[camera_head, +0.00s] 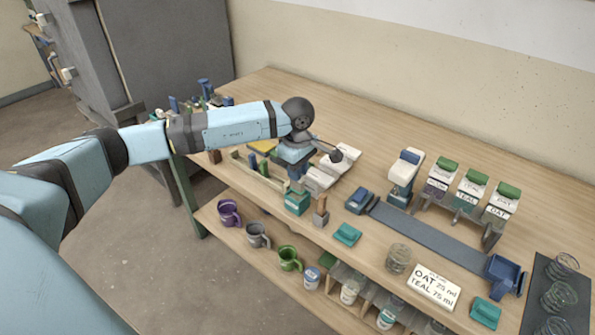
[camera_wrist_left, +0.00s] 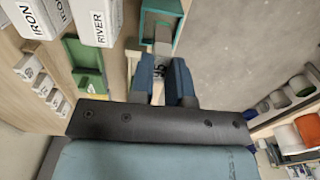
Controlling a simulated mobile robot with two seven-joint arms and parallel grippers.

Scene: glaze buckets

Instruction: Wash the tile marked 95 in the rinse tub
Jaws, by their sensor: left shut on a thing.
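My left gripper (camera_head: 296,172) points down over the left part of the bench. In the left wrist view its blue fingers (camera_wrist_left: 168,80) are shut on a small pale tile (camera_wrist_left: 158,68) with dark digits that look like 95. The tile is hidden behind the gripper in the head view. A teal tub (camera_head: 298,202) stands just below and in front of the gripper near the bench edge; a teal-rimmed open container also shows at the top of the left wrist view (camera_wrist_left: 165,8). I cannot tell for sure which container is the rinse tub.
White boxes (camera_head: 320,180) lie close right of the gripper; their labels IRON and RIVER show in the wrist view. A wooden block (camera_head: 321,212) stands beside the teal tub. Several mugs (camera_head: 257,235) are on the lower shelf. Dispensers (camera_head: 470,190) stand farther right.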

